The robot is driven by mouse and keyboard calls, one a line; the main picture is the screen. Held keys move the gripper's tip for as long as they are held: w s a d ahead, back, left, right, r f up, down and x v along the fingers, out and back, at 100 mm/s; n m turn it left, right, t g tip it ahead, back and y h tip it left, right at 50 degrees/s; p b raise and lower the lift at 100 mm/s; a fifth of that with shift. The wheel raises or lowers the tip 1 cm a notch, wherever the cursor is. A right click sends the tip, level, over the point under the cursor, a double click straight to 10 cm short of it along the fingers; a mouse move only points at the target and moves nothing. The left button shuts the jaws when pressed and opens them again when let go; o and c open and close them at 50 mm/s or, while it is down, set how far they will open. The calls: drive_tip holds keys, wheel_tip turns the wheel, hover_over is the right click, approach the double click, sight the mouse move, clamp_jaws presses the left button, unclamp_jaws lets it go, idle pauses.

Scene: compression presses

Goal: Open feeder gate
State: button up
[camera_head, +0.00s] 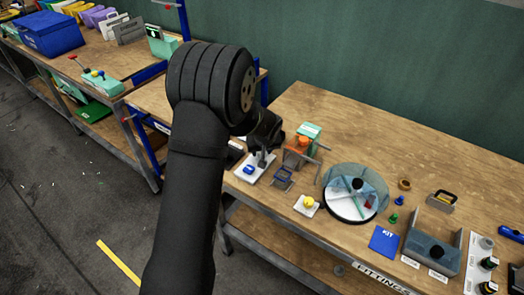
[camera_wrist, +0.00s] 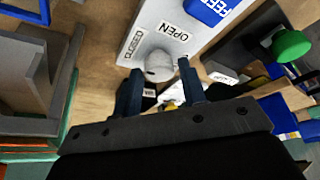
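A white plate (camera_wrist: 150,20) with a grey round-headed lever (camera_wrist: 158,65) fills the top middle of the wrist view. It is lettered OPEN and CLOSED and carries a blue piece marked FEE..., partly cut off. The lever knob is just ahead of and between the fingertips of my gripper (camera_wrist: 160,78), which stand apart on either side of it. Contact cannot be told. In the head view my gripper (camera_head: 264,143) is above the white plate (camera_head: 246,172), at the table's front left; its fingers are mostly hidden by my arm.
Right of the plate stand an orange and green machine (camera_head: 298,150) and a small dark frame (camera_head: 283,179). Further right are a yellow button (camera_head: 309,201), a round clear-covered dish (camera_head: 354,186) and a blue KIT mat (camera_head: 384,242). The rear of the table is mostly bare.

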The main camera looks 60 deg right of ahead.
drive_tip(key=c, duration=0.6)
drive_tip(key=shift+m, duration=0.4)
drive_tip(key=m+g, duration=0.1)
drive_tip(key=m, duration=0.2)
drive_tip(key=m+g+h, duration=0.1)
drive_tip(key=m, duration=0.2)
drive_tip(key=shift+w+a, duration=0.1)
drive_tip(key=shift+w, duration=0.1)
drive_tip(key=m+g, duration=0.1)
drive_tip(key=m, duration=0.2)
drive_tip(key=m+g, duration=0.1)
drive_tip(key=m, duration=0.2)
drive_tip(key=shift+w+g, duration=0.15)
drive_tip(key=shift+g, duration=0.25)
drive_tip(key=shift+w+m+g+y, duration=0.1)
drive_tip(key=shift+m+g+y, duration=0.25)
drive_tip(key=shift+m, duration=0.95)
drive_tip(key=shift+m+g+y, duration=0.15)
drive_tip(key=shift+m+g, duration=0.3)
drive_tip(key=shift+m, duration=0.85)
drive_tip(key=o, duration=1)
